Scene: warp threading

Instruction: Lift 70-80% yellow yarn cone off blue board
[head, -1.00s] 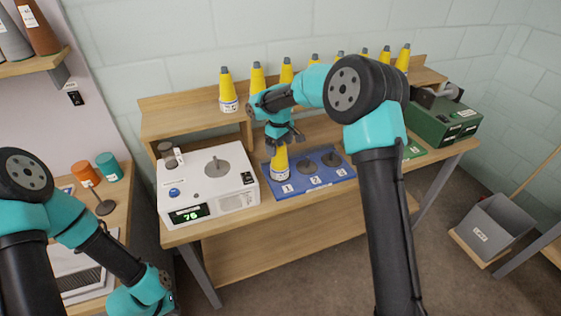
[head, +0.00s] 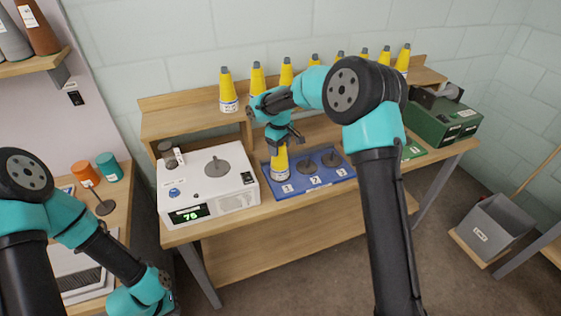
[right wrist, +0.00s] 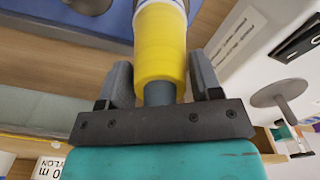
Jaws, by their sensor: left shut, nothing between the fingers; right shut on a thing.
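The yellow yarn cone (head: 280,163) with a white band and grey tip is upright at spot 1 on the blue board (head: 333,180). I cannot tell whether its base touches the board. My right gripper (head: 286,143) is over the cone from above. In the right wrist view, its fingers (right wrist: 160,82) are on both sides of the cone's narrow upper end, shut on the yellow cone (right wrist: 160,45). The cone's base is cut off there. The left arm shows at lower left, but its fingers are out of the picture.
A white scale (head: 205,165) with a lit green display stands left of the board. Bare grey discs are at the board's other numbered spots. Several yellow cones (head: 286,72) line the raised shelf (head: 190,122) behind. A green box (head: 440,122) is to the right.

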